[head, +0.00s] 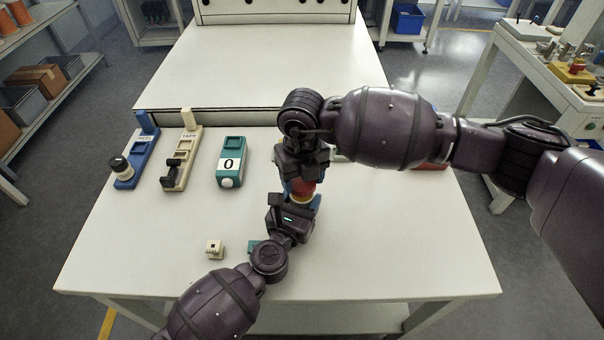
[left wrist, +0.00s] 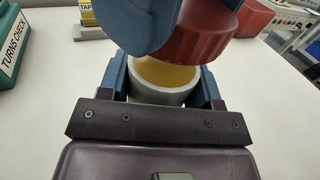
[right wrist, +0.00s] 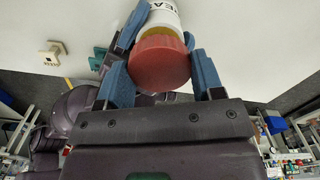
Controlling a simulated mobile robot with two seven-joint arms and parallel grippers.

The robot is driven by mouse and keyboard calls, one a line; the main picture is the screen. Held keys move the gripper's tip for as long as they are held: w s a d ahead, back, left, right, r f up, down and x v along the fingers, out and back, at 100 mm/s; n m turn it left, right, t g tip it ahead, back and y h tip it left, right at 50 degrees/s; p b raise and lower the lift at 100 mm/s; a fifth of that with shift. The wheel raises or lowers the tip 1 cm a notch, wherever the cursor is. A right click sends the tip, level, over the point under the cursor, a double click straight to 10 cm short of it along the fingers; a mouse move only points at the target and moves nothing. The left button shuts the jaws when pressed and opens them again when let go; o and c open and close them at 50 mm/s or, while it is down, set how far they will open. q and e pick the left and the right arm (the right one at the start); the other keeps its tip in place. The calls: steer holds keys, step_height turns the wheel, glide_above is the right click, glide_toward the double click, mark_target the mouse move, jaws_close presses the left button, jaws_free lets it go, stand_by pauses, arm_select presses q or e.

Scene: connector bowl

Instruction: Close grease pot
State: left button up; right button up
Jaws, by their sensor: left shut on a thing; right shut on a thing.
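The grease pot (left wrist: 160,96) is white, with yellow showing at its mouth. My left gripper (head: 298,207) is shut around the pot's sides above the table. The red lid (left wrist: 200,35) is in my right gripper (head: 302,176), whose blue fingers are shut on its sides. In the left wrist view the lid is above the pot's mouth and shifted to the right, with the yellow visible below it. In the right wrist view the lid (right wrist: 160,62) covers part of the lettered pot (right wrist: 163,17). I cannot tell whether lid and pot touch.
A blue stand (head: 132,165), a beige stand (head: 182,160) and a teal counter (head: 231,160) reading 0 stand at the table's left. A small cream block (head: 214,248) lies near the front. A red container (left wrist: 243,17) is beyond my grippers. The front right tabletop is clear.

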steer(key=shift+f, duration=0.5)
steer(key=shift+f, duration=0.55)
stand_by(0.4)
arm_select(q)
jaws_close()
arm_select(e)
steer(key=m, duration=2.3)
steer(key=shift+m, duration=0.4)
steer(key=o, duration=1)
steer(key=shift+c, duration=0.2)
